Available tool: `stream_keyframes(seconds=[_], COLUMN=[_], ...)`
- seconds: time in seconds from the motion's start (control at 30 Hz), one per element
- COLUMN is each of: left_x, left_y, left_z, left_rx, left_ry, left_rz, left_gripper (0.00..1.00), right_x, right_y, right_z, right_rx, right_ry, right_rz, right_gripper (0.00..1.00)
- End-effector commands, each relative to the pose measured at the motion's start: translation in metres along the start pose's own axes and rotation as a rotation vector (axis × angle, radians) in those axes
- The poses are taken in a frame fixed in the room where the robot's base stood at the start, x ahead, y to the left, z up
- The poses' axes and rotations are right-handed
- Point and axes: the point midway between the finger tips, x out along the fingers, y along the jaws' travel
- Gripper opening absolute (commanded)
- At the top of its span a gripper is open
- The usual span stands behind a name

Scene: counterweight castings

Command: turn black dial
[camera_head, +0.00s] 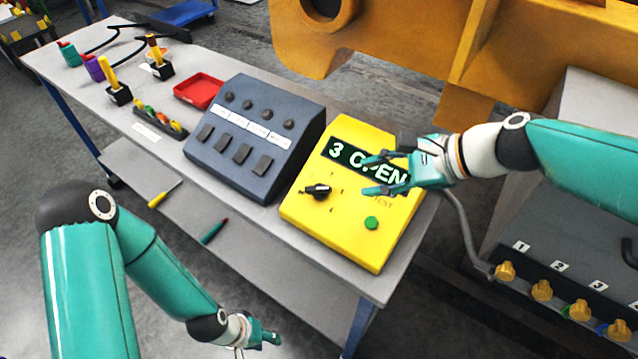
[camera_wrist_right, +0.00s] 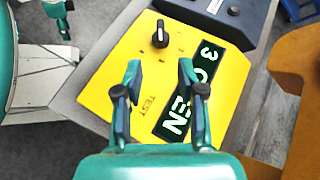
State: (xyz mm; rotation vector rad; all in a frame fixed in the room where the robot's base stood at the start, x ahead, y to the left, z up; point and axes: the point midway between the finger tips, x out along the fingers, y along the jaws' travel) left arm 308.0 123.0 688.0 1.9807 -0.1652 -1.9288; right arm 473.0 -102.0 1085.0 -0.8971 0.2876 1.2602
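The black dial (camera_head: 317,191) sits on the left part of the yellow box (camera_head: 335,232), which stands at the right end of the table. In the right wrist view the dial (camera_wrist_right: 160,36) lies beyond my fingertips, with a pale mark on its knob. My right gripper (camera_head: 368,174) is open and empty above the box, over the "3 OPEN" display (camera_head: 345,153); its fingers (camera_wrist_right: 159,72) are spread apart in the wrist view. The dial is apart from the fingers. My left gripper (camera_head: 268,338) hangs low in front of the table; its opening is too small to judge.
A green button (camera_head: 371,223) is on the yellow box near the "TEST" label. A dark grey control box (camera_head: 255,137) stands left of it. A red tray (camera_head: 199,91) and tools are farther left. A large orange casting (camera_head: 400,35) stands behind the table.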

Motion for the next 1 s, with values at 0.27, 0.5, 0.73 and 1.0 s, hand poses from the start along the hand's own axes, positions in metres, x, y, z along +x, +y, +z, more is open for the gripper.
stream_keyframes(seconds=[0.27, 0.5, 0.73, 1.0], left_x=[0.002, 0.005, 0.007, 0.007], left_y=[-0.001, -0.002, -0.002, -0.002], left_z=[-0.001, -0.001, -0.001, -0.001], left_rx=[0.001, 0.001, 0.001, 0.001], left_ry=[0.001, 0.001, 0.001, 0.001], left_rz=[0.0, 0.0, 0.0, 0.0], left_gripper=[0.4, 0.4, 0.4, 0.4], right_x=[0.059, 0.106, 0.129, 0.133], right_y=[0.002, 0.001, 0.0, 0.0], right_z=[-0.003, -0.005, -0.005, -0.005], right_rx=[0.008, 0.009, 0.009, 0.008], right_ry=[0.003, 0.005, 0.005, 0.006], right_rz=[0.0, -0.003, -0.006, -0.008], right_gripper=[0.4, 0.4, 0.4, 0.4])
